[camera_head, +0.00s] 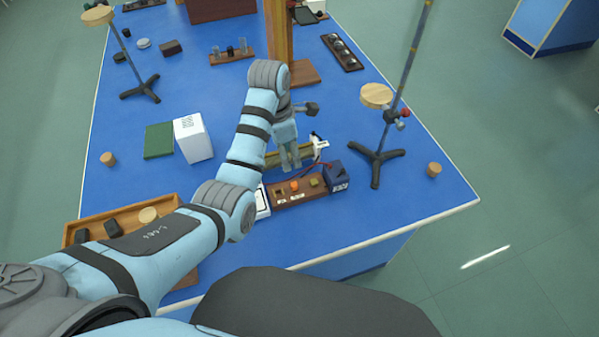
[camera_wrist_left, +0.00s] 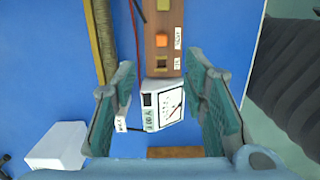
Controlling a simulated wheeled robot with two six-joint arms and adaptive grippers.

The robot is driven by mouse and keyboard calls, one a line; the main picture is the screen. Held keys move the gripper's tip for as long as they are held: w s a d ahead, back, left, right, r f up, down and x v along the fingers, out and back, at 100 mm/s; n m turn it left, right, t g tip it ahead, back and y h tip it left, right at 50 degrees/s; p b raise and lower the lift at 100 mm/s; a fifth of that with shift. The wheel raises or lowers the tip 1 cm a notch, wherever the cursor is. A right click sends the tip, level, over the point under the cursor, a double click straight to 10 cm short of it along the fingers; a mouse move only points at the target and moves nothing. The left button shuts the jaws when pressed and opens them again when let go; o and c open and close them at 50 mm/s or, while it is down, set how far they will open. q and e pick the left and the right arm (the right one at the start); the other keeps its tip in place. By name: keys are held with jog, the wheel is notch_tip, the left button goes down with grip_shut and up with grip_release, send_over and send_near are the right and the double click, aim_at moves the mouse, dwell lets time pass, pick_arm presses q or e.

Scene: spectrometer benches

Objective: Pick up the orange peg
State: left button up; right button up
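The orange peg (camera_head: 294,186) stands in a brown wooden board (camera_head: 283,201) near the front of the blue table. In the left wrist view the orange peg (camera_wrist_left: 162,41) shows near the top, beyond the fingertips. My left gripper (camera_head: 290,166) points down just behind the board in the head view. In the left wrist view my left gripper (camera_wrist_left: 160,85) has its fingers wide apart with nothing held; a white dial meter (camera_wrist_left: 163,105) shows between them. My right gripper is in neither view.
A dark blue box (camera_head: 336,177) stands at the board's right end. A black-footed stand (camera_head: 376,156) is to its right. A brass-coloured rod (camera_wrist_left: 105,40) lies alongside the board. A white box (camera_head: 193,138) and wooden tray (camera_head: 165,204) are left.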

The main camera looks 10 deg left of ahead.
pick_arm(q)
notch_tip(320, 180, down, 4)
jog(key=b, duration=0.2)
send_over(294, 184)
jog(key=f, duration=0.2)
jog(key=s+f, duration=0.1)
jog(key=f, duration=0.1)
jog(key=shift+a, duration=0.1)
jog(key=f, duration=0.2)
jog(key=w+f+b, duration=0.1)
jog(key=f, duration=0.2)
jog(key=shift+f, duration=0.35)
jog(key=shift+s+r, duration=0.1)
jog(key=shift+r, duration=0.1)
grip_shut()
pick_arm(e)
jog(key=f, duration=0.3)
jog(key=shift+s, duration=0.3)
